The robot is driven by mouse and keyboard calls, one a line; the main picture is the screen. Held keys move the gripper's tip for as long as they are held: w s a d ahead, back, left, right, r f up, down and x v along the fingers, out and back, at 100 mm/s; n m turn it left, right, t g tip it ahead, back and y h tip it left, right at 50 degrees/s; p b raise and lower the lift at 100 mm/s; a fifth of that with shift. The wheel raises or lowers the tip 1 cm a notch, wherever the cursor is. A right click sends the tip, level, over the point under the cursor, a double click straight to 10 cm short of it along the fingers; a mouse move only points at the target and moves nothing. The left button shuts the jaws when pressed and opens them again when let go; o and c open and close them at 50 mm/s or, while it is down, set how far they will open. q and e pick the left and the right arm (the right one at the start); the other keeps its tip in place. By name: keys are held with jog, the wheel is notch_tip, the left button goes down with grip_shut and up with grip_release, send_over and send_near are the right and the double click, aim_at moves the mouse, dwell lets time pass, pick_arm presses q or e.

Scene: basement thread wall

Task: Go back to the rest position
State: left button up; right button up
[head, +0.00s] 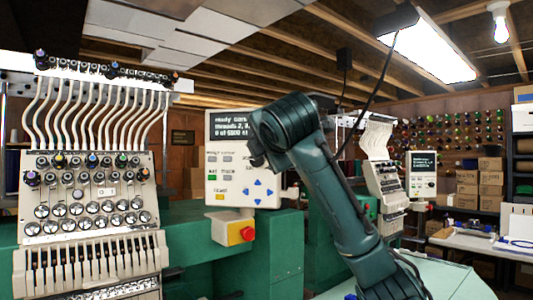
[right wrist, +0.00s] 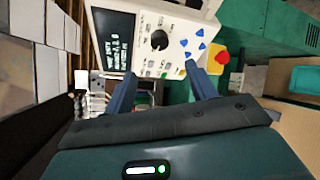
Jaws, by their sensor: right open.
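My right arm rises from the lower right of the head view and bends at a dark teal joint in front of the control panel (head: 225,160). My right gripper (right wrist: 163,88) shows in the right wrist view with its two blue-grey fingers apart and nothing between them. The control panel (right wrist: 160,35) with its screen, knob and blue arrow buttons lies beyond the fingertips. I cannot tell from the picture whether they touch it. In the head view the right fingers are hidden behind or beyond the arm. My left gripper is in neither view.
A multi-needle embroidery machine (head: 90,190) stands close on the left. A red button (head: 247,234) on a yellow box sits below the panel, and it also shows in the right wrist view (right wrist: 222,57). A second machine (head: 385,190) and a white table (head: 480,243) are at the right.

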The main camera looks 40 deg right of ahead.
dwell(0.5)
